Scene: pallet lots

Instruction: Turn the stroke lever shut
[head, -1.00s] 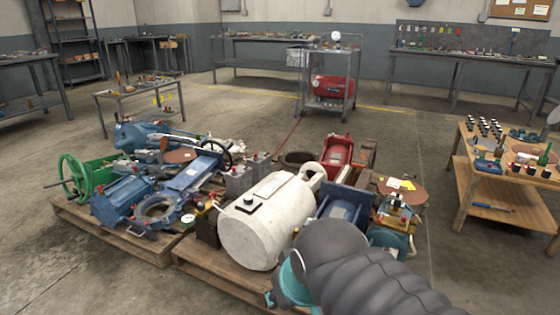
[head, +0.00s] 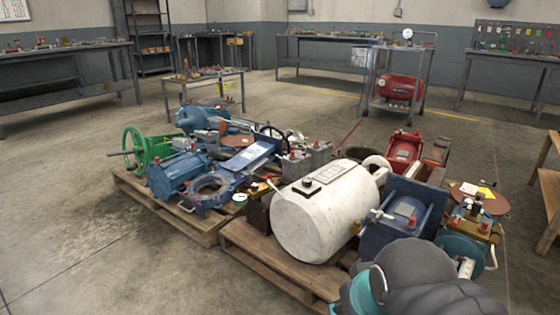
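I cannot single out the stroke lever for sure among the machines on two wooden pallets. A small red-handled lever (head: 272,184) stands near a gauge left of the white tank (head: 325,215). A blue actuator (head: 402,210) right of the tank has a small grey handle (head: 381,214) on its near left side. Small red knobs sit on a brass and teal unit (head: 465,245) at the far right. Whether any lever is open or shut is too small to tell. My grey-sleeved arm fills the lower right and hides part of the right pallet. My gripper is not in view.
A green handwheel (head: 135,149) and blue valves (head: 180,175) crowd the left pallet (head: 205,232). The right pallet (head: 270,262) holds the tank. Floor (head: 90,240) is clear at left and in front. A trolley (head: 400,75) and benches stand behind.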

